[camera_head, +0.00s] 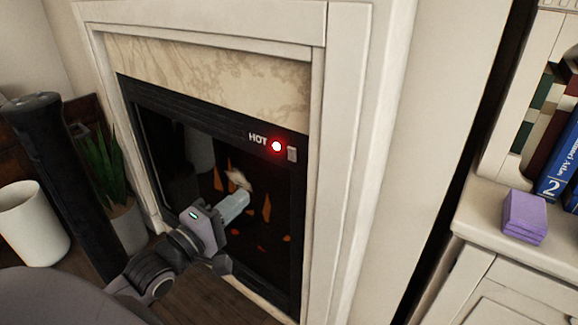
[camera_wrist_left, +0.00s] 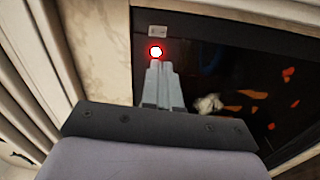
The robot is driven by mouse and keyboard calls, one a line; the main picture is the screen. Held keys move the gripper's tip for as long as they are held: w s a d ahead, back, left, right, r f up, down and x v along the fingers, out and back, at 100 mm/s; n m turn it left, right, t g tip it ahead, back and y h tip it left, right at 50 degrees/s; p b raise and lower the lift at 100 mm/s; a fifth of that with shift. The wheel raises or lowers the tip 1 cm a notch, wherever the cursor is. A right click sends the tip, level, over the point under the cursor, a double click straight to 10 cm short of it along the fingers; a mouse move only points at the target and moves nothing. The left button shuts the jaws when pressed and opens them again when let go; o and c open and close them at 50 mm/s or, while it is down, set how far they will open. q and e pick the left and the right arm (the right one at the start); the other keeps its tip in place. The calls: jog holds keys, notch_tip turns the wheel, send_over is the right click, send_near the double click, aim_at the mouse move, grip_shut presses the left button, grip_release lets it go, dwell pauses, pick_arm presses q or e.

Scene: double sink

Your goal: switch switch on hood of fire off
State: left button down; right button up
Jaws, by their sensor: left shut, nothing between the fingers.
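The fireplace (camera_head: 165,95) has a black hood strip across its top, with the word HOT, a glowing red light (camera_head: 277,146) and a small grey switch (camera_head: 292,154) at the right end. In the left wrist view the switch (camera_wrist_left: 158,31) sits just past the red light (camera_wrist_left: 156,51). My left gripper (camera_head: 243,195) is shut and empty, in front of the dark firebox and below the light in the head view. In the left wrist view its fingertips (camera_wrist_left: 160,66) point at the light and switch. Whether they touch the panel I cannot tell. My right gripper is not in view.
Orange flame-like shapes (camera_head: 266,208) show behind the dark glass. A potted plant (camera_head: 105,165) and a white bin (camera_head: 32,222) stand at the left. A white cabinet (camera_head: 485,215) at the right bears purple blocks (camera_head: 524,216) and books (camera_head: 560,150).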

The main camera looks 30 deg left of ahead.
pick_arm(q)
jog(key=shift+w+a+r+n, duration=0.2)
jog(key=shift+w+r+n, duration=0.2)
jog(key=shift+r+n, duration=0.1)
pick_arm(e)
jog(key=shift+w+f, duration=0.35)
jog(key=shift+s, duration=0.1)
pick_arm(q)
jog(key=b, duration=0.2)
send_near(290, 151)
jog(key=w, duration=0.6)
jog(key=shift+w+d+r, duration=0.2)
jog(key=shift+w+r, duration=0.05)
jog(key=shift+w, duration=0.1)
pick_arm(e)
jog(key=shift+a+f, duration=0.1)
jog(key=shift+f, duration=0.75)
